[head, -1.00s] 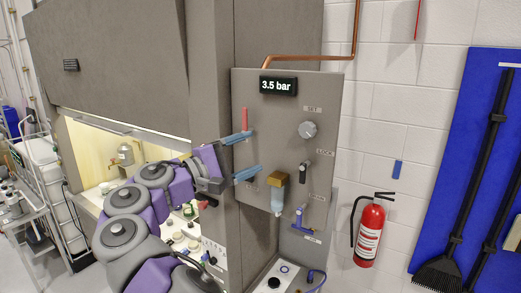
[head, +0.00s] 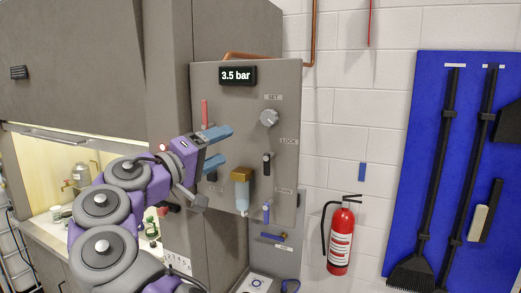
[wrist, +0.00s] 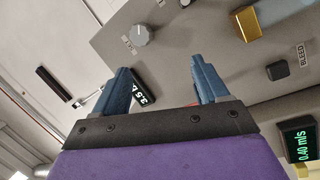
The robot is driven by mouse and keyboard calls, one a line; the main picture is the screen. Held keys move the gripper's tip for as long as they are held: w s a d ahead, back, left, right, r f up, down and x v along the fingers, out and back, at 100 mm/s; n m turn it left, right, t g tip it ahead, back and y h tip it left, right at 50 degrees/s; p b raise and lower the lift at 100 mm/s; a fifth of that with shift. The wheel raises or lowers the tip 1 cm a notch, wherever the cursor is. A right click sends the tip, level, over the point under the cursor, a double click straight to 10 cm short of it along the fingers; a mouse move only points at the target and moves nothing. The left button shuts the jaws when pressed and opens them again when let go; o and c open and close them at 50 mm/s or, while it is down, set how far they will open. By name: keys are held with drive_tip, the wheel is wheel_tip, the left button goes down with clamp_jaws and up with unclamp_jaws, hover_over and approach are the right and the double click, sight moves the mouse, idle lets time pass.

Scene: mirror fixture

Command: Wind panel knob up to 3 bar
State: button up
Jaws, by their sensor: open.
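The grey panel (head: 240,112) carries a display (head: 237,76) that reads 3.5 bar. The round grey knob (head: 269,118) sits below the SET label on the panel's upper right. It also shows in the wrist view (wrist: 143,35), beyond the fingers and left of centre. My gripper (head: 217,148) is open with blue fingers, left of the knob and apart from it. In the wrist view my gripper (wrist: 162,78) has nothing between its fingers.
A red handle (head: 204,112) stands left. A fire extinguisher (head: 340,238) hangs right. A copper pipe (head: 311,35) runs above.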

drive_tip(key=d+f+m+t+b, duration=0.1)
drive_tip(key=d+f+m+b, duration=0.1)
drive_tip(key=m+b, duration=0.15)
drive_tip(key=m+t+y+b, duration=0.35)
drive_tip(key=m+b, duration=0.45)
drive_tip(key=b, duration=0.3)
approach(267, 121)
drive_tip(key=shift+n+t+h, duration=0.25)
drive_tip(key=shift+h, duration=0.1)
drive_tip(key=p+x, duration=0.2)
drive_tip(key=x, duration=0.2)
drive_tip(key=p+x, duration=0.3)
drive_tip(key=x, duration=0.1)
drive_tip(key=shift+w+a+f+p, duration=0.1)
drive_tip(key=shift+w+p, duration=0.2)
drive_tip(key=shift+w, duration=0.1)
drive_tip(key=shift+w+d+p, duration=0.25)
drive_tip(key=shift+w+p, duration=0.1)
drive_tip(key=shift+w, duration=0.3)
drive_tip(key=shift+s+d, duration=0.1)
drive_tip(key=shift+s, duration=0.05)
drive_tip(key=c, duration=1.1)
